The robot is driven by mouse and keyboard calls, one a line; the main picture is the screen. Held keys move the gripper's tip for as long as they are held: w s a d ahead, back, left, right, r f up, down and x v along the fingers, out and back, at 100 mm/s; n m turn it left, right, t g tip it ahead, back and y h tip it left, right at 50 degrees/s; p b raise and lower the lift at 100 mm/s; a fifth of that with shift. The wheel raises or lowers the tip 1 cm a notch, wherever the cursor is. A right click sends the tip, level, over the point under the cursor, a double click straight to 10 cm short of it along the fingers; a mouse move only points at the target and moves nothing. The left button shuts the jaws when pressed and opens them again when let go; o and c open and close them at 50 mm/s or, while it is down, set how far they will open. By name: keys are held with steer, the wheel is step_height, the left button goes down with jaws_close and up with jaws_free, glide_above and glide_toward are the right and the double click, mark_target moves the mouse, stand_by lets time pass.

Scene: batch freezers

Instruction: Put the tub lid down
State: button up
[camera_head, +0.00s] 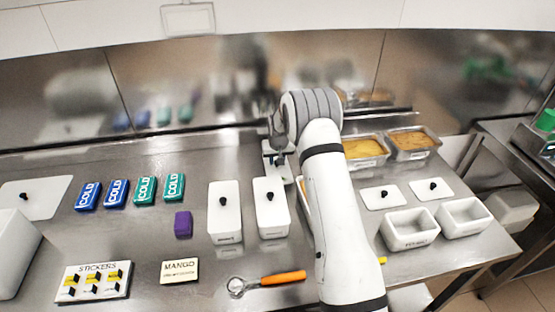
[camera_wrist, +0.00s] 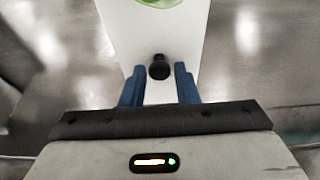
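A white tub lid with a black knob lies under my gripper. In the wrist view the lid (camera_wrist: 120,30) runs from the top edge down between my fingers, and a green round patch shows on it at the top. My gripper (camera_wrist: 159,70) has its two blue fingers on either side of the black knob (camera_wrist: 159,67), with a narrow gap showing on each side. In the head view my gripper (camera_head: 275,150) is at the back of the counter, partly behind my arm, over a small visible part of the white lid (camera_head: 283,173). What lies beneath the lid is hidden.
Two white lidded tubs (camera_head: 225,205) (camera_head: 270,205) stand in front. Blue and green COLD packs (camera_head: 116,192) and a purple block (camera_head: 183,223) are left. An orange-handled tool (camera_head: 283,278) lies at the front. Filled pans (camera_head: 365,148) and small white tubs (camera_head: 408,230) are right.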

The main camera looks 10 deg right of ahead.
steer(key=shift+o, duration=1.3)
steer(key=shift+r, duration=0.1)
steer(key=shift+s+r, duration=0.1)
steer(key=shift+r, duration=0.45)
steer(key=s+r+b, duration=0.1)
steer(key=s+r, duration=0.7)
steer(key=r, duration=0.3)
steer(key=s+r+b, duration=0.2)
steer(key=s+r, duration=0.6)
steer(key=r, duration=0.3)
steer(key=s+r, duration=0.2)
steer(key=s, duration=2.9)
steer(key=shift+d+r, duration=0.15)
steer(key=shift+r, duration=0.15)
steer(key=shift+c, duration=0.5)
